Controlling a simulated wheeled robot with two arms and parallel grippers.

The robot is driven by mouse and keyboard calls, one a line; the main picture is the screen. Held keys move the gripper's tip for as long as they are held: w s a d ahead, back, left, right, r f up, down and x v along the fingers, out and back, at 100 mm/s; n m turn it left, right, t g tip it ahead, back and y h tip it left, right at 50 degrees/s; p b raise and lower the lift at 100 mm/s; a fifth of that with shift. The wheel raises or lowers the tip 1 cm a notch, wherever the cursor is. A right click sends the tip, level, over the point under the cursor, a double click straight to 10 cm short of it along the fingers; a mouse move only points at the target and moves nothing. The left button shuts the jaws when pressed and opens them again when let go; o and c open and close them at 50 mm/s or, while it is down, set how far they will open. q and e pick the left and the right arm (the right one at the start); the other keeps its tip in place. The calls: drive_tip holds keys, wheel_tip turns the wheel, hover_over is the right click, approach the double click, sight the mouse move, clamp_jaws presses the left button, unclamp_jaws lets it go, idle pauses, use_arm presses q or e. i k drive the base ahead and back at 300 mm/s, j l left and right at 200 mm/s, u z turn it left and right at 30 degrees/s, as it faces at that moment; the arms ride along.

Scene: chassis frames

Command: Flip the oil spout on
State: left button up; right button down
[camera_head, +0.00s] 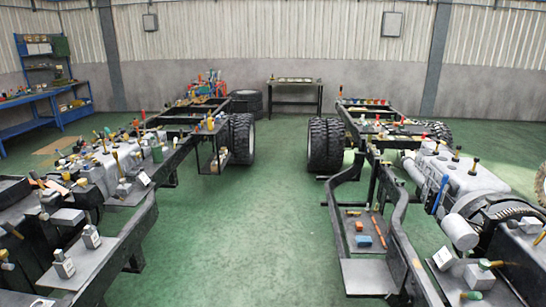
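Neither of my grippers shows in the head view. A thing that is clearly the oil spout cannot be made out. Many small spout-like or knob-like fittings with coloured tops stand on both chassis frames, too small to tell apart or to read as on or off. The left chassis frame (109,259) carries several, and grey block-like parts (63,263) sit on its near ledge. The right chassis frame (399,240) carries a grey engine block (470,181) with several yellow-and-black fittings on top. A blue rod-like part (441,194) leans at its left side.
An open green floor aisle (245,230) runs between the frames. Large black tyres (325,146) stand on its right and others (242,138) on its left. A dark table (294,84) stands at the back wall, and a blue workbench (45,98) at the left wall.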

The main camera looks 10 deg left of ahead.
sight(152, 138)
drive_tip(key=i+u, duration=0.15)
drive_tip(key=i, duration=0.45)
drive_tip(key=i+u, duration=0.15)
drive_tip(key=i, duration=0.5)
drive_tip(key=i+l+u, duration=0.15)
drive_tip(key=i, duration=0.45)
drive_tip(key=i+l+u, duration=0.15)
drive_tip(key=i, duration=0.5)
drive_tip(key=i+j+u, duration=0.25)
drive_tip(key=i+u, duration=0.15)
drive_tip(key=i, duration=0.4)
drive_tip(key=i+u, duration=0.45)
drive_tip(key=i, duration=0.35)
drive_tip(key=i+l+u, duration=0.4)
drive_tip(key=i, duration=0.4)
drive_tip(key=j, duration=0.1)
